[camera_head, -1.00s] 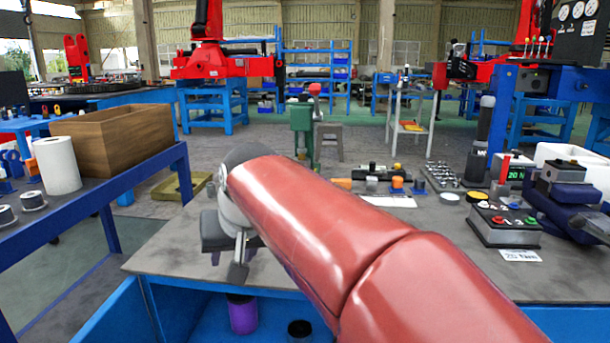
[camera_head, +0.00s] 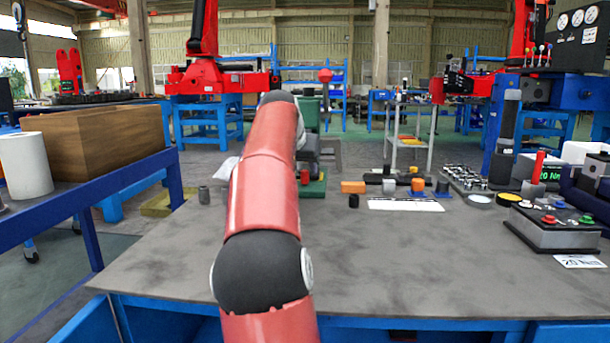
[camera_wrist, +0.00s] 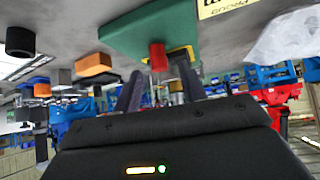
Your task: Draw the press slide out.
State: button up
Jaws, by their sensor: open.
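The green press (camera_head: 309,112) stands at the back of the grey bench, partly hidden behind my red arm. Its green base (camera_head: 316,188) shows low at the front, with a small red knob (camera_head: 305,177) by it. In the wrist view the green base (camera_wrist: 150,32) fills the top, and the red knob (camera_wrist: 157,56) juts from its edge. My gripper (camera_wrist: 161,82) is open, its two dark fingers apart, with the knob lined up between and just past the tips. I see no contact. In the head view my gripper is mostly hidden by my arm.
An orange block (camera_head: 353,187), a small black cylinder (camera_head: 353,201) and a white strip (camera_head: 405,205) lie right of the press. A control box (camera_head: 550,229) stands at the right. A crumpled clear bag (camera_wrist: 284,36) lies near the base. The front of the bench is clear.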

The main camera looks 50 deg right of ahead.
aim_at(304, 171)
jog(key=shift+x, duration=1.65)
jog(key=shift+c, duration=0.2)
grip_shut()
